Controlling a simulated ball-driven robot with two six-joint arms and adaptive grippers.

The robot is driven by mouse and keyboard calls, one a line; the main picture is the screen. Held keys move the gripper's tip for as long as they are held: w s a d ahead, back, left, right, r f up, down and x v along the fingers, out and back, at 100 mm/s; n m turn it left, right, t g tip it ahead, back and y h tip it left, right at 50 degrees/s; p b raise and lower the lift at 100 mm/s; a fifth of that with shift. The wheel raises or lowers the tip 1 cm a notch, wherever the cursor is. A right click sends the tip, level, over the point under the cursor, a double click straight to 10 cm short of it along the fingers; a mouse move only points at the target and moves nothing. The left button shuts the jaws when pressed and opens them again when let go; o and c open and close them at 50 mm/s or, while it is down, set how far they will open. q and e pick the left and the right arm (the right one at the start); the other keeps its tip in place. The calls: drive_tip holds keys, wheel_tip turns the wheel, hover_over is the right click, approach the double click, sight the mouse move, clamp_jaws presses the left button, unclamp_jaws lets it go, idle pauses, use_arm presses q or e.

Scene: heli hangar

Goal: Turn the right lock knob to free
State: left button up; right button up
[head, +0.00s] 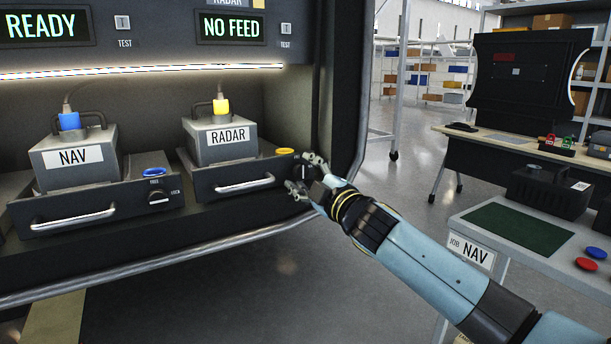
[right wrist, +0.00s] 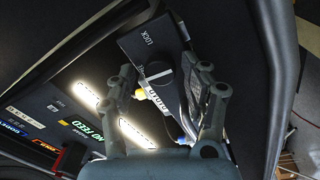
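The RADAR unit (head: 221,141) sits in the right tray (head: 232,183), which has a silver handle and a yellow button (head: 285,151). My right gripper (head: 303,174) is at the right end of this tray's front and hides its lock knob in the head view. In the right wrist view, the dark round knob (right wrist: 158,76) shows between the two spread fingers of the gripper (right wrist: 160,68), near the word LOCK. The fingers look apart from the knob; contact is not clear. The knob's exact angle is hard to tell. My left gripper is not in view.
The NAV unit (head: 75,157) sits in the left tray, with its own lock knob (head: 158,196) and blue button. Screens above read READY and NO FEED (head: 231,28). The rack's right post stands close to my right gripper. A NAV-labelled table (head: 520,235) is at right.

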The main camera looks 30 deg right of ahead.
drive_tip(key=shift+f, duration=0.15)
drive_tip(key=shift+s+f, duration=0.1)
drive_tip(key=shift+s, duration=0.15)
drive_tip(key=s, duration=0.7)
drive_tip(key=shift+s+f, duration=0.2)
drive_tip(key=shift+s, duration=0.05)
drive_tip(key=shift+a, duration=0.1)
drive_tip(key=s+f+m+g+h, duration=0.1)
drive_tip(key=s+f+m+g, duration=0.15)
drive_tip(key=s+f, duration=0.65)
drive_tip(key=s+d+f+m+g, duration=0.1)
drive_tip(key=s+f+m+g, duration=0.2)
drive_tip(key=f, duration=1.3)
drive_tip(key=s+f+m+g+h, duration=0.15)
drive_tip(key=s+f+g, duration=0.3)
drive_tip(key=f, duration=0.75)
drive_tip(key=s+a+f+m+g, duration=0.1)
drive_tip(key=s+f+g, duration=0.1)
drive_tip(key=s+f, duration=0.4)
drive_tip(key=s+a+f+m+g+y, duration=0.1)
drive_tip(key=s+f, duration=0.5)
drive_tip(key=s, duration=1.1)
drive_tip(key=s+a+f+m+g+y, duration=0.1)
drive_tip(key=s+a+f+m+g, duration=0.2)
drive_tip(key=s, duration=0.9)
wheel_tip(320, 180, down, 4)
drive_tip(key=shift+s+r+g, duration=0.25)
drive_tip(key=shift+g, duration=0.95)
